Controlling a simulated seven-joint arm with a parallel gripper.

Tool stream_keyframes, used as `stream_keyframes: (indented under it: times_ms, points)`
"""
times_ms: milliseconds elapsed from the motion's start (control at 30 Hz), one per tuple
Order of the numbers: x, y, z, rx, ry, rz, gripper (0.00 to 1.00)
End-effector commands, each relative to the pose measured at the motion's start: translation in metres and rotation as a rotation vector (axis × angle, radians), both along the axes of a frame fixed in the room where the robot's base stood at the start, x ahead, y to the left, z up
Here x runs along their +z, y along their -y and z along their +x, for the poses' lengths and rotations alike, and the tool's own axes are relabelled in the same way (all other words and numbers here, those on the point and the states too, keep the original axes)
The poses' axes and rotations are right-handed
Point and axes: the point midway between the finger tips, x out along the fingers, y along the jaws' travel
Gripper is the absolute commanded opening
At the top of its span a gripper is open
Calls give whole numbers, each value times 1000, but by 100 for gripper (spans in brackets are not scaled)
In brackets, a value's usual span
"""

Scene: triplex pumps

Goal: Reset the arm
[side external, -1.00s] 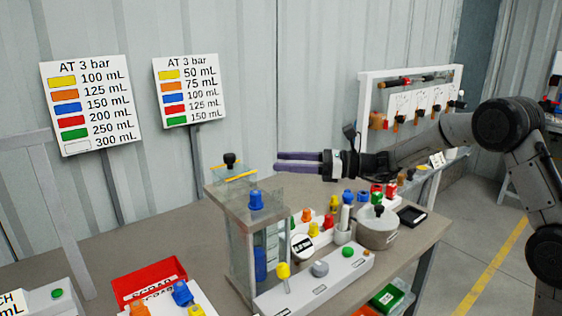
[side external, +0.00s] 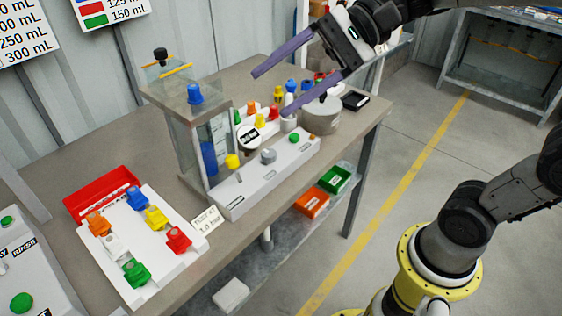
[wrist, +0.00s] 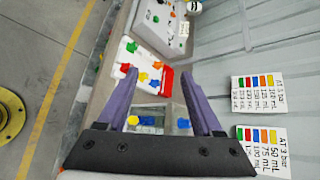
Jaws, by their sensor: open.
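My gripper (side external: 268,92) has long purple fingers, spread wide apart with nothing between them. In the side view it hangs in the air above the bench, to the right of the clear tank (side external: 205,145) and over the coloured parts behind the white panel. In the wrist view my gripper (wrist: 160,82) shows both fingers apart, with the tank's yellow and blue pieces (wrist: 150,121) seen between and below them. My arm reaches in from the top right of the side view.
On the bench (side external: 105,165) are a white panel (side external: 262,172) with knobs, a grey round pot (side external: 321,117), a red bin (side external: 103,190) and a white tray (side external: 150,240) of coloured plugs. The floor at right is open.

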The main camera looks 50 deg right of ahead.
Motion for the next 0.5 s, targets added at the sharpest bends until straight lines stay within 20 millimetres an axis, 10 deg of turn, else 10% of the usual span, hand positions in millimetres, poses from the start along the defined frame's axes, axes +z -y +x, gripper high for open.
stream_keyframes:
  times_ms: [200,500]
  points:
    - [-59,43,-85,216,244,-536,67]
    - [-120,131,-130,548,429,-1166,67]
